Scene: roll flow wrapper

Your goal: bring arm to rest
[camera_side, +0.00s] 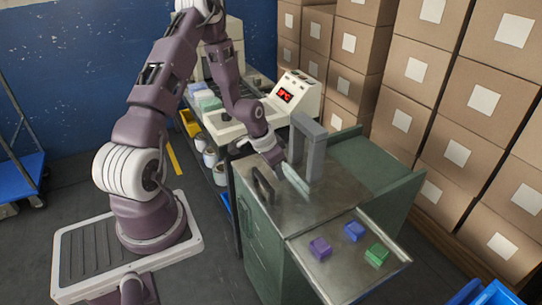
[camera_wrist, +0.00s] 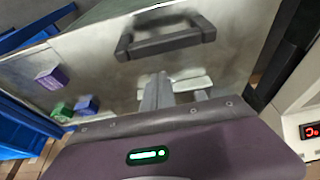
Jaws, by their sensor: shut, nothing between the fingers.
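My gripper (camera_side: 281,172) is low over the metal top of the green cabinet (camera_side: 262,222), between a dark handle-like frame and a grey arch. In the wrist view its fingers (camera_wrist: 168,88) point at the metal top, with nothing held between them. A pale flat bar (camera_side: 298,183) lies just beyond the fingertips; it also shows in the wrist view (camera_wrist: 192,85), partly hidden by the fingers. I cannot tell whether the fingers touch it.
The grey arch (camera_side: 308,150) stands close right of my gripper, the dark frame (camera_side: 264,187) close left. Purple (camera_side: 319,247), blue (camera_side: 354,231) and green (camera_side: 377,254) blocks sit on the front tray. A console with a red display (camera_side: 285,95) stands behind; stacked boxes (camera_side: 458,150) line the right.

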